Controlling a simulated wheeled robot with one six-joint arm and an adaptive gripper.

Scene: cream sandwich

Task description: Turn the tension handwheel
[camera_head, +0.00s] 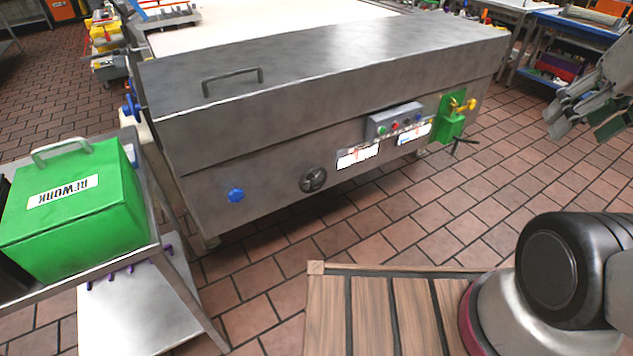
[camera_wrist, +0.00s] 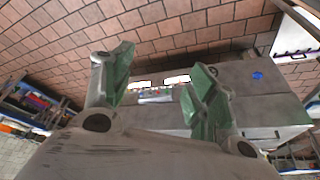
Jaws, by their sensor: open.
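A dark grey round handwheel (camera_head: 313,180) sits low on the front panel of a long stainless machine (camera_head: 350,75). A blue lobed knob (camera_head: 236,195) is left of it on the same panel. No label here tells which is the tension control. My gripper (camera_head: 585,122) is at the right edge of the head view, open and empty, well away from both. In the wrist view its green-padded fingers (camera_wrist: 158,75) are spread apart. The machine's panel shows beyond them, with the blue knob to the right; the handwheel is partly hidden by the right finger.
A button box (camera_head: 394,121) and a green bracket with a yellow handle (camera_head: 453,115) are farther right on the machine. A cart with a green REWORK box (camera_head: 80,210) stands at left. A slatted wooden platform (camera_head: 390,310) lies in front. Tiled floor between is clear.

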